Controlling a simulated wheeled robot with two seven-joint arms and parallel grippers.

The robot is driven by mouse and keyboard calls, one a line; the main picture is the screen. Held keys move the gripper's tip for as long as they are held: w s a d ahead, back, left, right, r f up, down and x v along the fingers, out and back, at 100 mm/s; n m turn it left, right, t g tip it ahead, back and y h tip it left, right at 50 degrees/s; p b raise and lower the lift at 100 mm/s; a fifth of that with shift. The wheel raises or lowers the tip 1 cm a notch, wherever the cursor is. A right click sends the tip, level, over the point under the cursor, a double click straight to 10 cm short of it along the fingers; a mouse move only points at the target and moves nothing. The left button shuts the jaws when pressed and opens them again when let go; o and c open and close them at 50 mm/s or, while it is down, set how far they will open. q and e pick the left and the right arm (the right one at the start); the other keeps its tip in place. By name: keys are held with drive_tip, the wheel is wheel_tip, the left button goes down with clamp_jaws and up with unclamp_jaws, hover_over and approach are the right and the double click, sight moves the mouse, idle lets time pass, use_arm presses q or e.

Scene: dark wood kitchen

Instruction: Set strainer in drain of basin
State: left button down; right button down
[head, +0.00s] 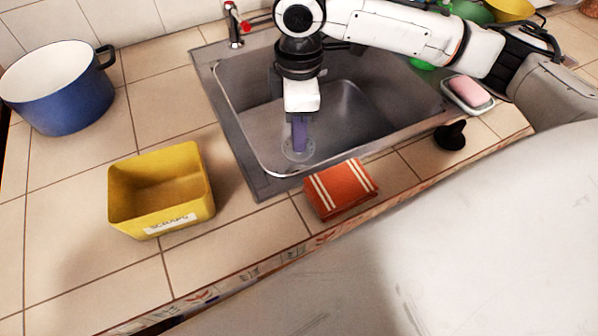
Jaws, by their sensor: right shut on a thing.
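The grey metal basin (352,104) is set into the tiled counter. My right gripper (299,143) reaches down into its near left part, with its fingers pointing at the basin floor. It is shut on the strainer (297,153), a small round pale grey disc at the fingertips. The drain is not clearly visible; the strainer and gripper cover that spot. I cannot tell whether the strainer is seated or held just above the floor. My left gripper is not in view.
A yellow scraps bin (160,190) and blue pot (62,88) stand left. A folded orange cloth (340,188), black stopper (451,135) and soap dish (467,94) lie near the basin. A red-handled tap (235,28) stands behind.

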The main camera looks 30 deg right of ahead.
sight(300, 161)
wheel_tip(300, 161, down, 9)
drive_tip(key=shift+r+b, duration=0.1)
drive_tip(key=shift+b, duration=0.45)
drive_tip(key=shift+f, duration=0.35)
drive_tip(key=c, duration=1.7)
unclamp_jaws()
drive_tip(key=shift+f, duration=0.1)
drive_tip(key=shift+c, duration=0.2)
